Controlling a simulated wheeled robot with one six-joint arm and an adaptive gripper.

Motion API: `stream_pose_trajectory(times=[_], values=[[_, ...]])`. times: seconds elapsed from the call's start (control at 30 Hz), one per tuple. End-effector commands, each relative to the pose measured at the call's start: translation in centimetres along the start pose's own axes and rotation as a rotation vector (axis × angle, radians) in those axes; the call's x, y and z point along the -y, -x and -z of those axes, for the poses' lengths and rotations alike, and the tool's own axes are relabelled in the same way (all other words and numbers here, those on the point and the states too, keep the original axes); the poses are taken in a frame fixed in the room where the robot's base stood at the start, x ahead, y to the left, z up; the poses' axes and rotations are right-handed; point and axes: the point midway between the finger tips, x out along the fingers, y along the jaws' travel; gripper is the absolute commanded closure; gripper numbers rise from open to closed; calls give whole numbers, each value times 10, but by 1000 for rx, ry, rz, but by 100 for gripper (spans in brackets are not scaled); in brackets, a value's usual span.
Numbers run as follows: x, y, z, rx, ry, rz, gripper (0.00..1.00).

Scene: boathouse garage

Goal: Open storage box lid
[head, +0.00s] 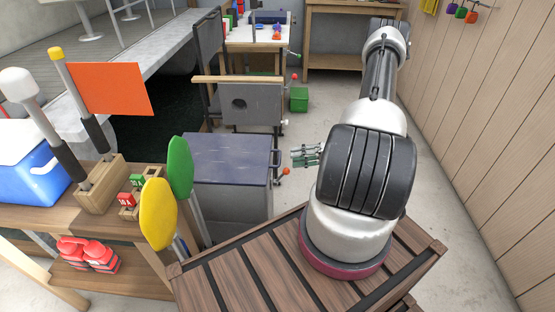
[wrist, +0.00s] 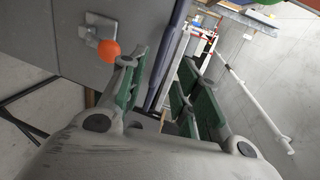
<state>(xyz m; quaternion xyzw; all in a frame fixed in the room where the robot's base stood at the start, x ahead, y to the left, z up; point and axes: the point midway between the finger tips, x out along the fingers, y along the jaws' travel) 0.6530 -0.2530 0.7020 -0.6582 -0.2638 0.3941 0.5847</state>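The storage box (head: 232,203) is a grey box on the floor left of my arm, with a flat dark blue lid (head: 228,158) lying shut on top. A dark handle (head: 277,163) and an orange ball knob (head: 286,171) are on its right side. The knob also shows in the wrist view (wrist: 110,52), on a metal bracket against the grey box wall. My gripper (head: 306,155), with green finger pads, is just right of the box. In the wrist view my gripper (wrist: 165,88) has its fingers apart, with a dark bar showing between them; contact cannot be told.
A wooden bench (head: 125,225) with a blue cooler (head: 28,165) and yellow and green paddles stands at left.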

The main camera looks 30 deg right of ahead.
Motion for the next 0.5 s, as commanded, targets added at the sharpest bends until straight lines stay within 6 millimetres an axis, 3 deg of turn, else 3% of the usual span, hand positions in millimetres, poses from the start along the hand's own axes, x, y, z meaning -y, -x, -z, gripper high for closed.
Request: stream_pose_trajectory(times=[0.3, 0.5], values=[[0, -52, -2, 5, -1, -1, 68], [0, -70, -2, 4, -1, -2, 68]])
